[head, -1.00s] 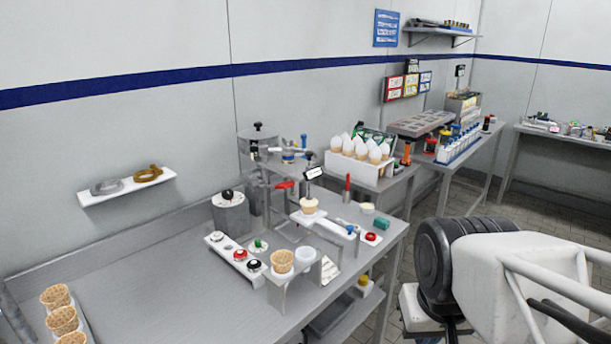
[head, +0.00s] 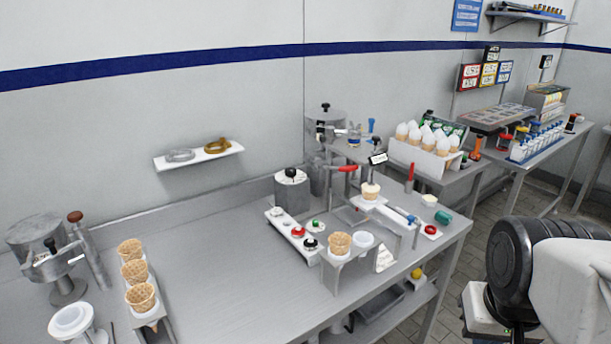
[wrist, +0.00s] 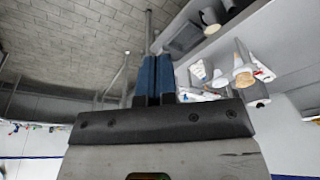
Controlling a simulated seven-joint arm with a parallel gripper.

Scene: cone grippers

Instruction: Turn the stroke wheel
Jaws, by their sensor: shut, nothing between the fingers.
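I cannot tell for sure which part is the stroke wheel. A grey drum (head: 291,194) with a black knob on top stands at the back of the steel bench. Another machine (head: 40,245) with a dark-red knob on a lever stands at the far left. My gripper (wrist: 155,75) shows in the wrist view, its blue fingers closed together and empty, apart from anything. In the head view only my arm shows, at the right, off the bench.
A white strip with red and black knobs (head: 298,232) lies mid-bench, beside a stand holding a cone (head: 340,243). A rack of cones (head: 134,272) stands at left. The bench (head: 220,270) between them is clear. A crate of filled cones (head: 424,158) stands behind.

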